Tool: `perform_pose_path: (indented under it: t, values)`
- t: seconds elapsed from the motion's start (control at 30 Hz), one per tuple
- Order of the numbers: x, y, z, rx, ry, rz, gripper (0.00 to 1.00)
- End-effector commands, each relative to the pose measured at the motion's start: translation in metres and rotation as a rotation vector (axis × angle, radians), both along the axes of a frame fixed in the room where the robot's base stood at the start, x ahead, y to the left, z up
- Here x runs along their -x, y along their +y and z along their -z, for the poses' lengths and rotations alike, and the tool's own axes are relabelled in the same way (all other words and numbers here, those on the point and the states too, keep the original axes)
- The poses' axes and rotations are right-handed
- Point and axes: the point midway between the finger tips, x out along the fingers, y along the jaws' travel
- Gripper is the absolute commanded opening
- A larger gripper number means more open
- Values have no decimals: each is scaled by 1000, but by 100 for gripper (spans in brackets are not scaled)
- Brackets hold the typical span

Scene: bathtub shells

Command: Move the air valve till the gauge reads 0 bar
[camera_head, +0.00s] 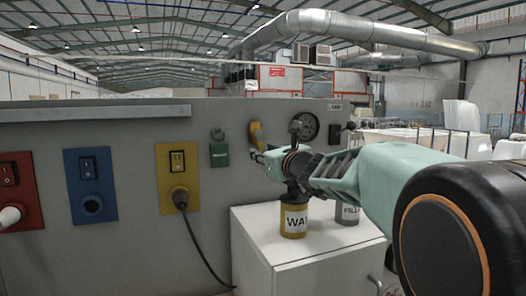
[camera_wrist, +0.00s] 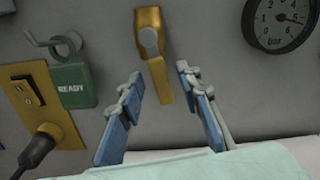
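The air valve (camera_wrist: 151,45) is a yellow lever on the grey panel, with a round grey hub. Its narrow handle points down and slightly right in the wrist view. It also shows in the head view (camera_head: 256,133). My gripper (camera_wrist: 160,76) is open, its two blue-padded fingers on either side of the handle's lower end, with gaps on both sides. In the head view my gripper (camera_head: 258,156) is just below the valve. The gauge (camera_wrist: 284,22) is a black dial marked bar; its needle appears to point near the high numbers, above zero.
A yellow switch plate (camera_head: 177,177) with a plugged cable is further left. A white cabinet (camera_head: 300,252) bearing labelled cans (camera_head: 294,220) stands below my arm.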

Motion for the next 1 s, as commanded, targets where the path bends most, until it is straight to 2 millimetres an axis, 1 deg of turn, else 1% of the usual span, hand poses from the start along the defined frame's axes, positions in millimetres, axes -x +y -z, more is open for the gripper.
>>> perform_pose_path:
  t: [0.27,0.57,1.0]
  values:
    - [0,0,0,0,0,0,32]
    - [0,0,0,1,0,0,0]
    - [-2,0,0,5,-2,0,0]
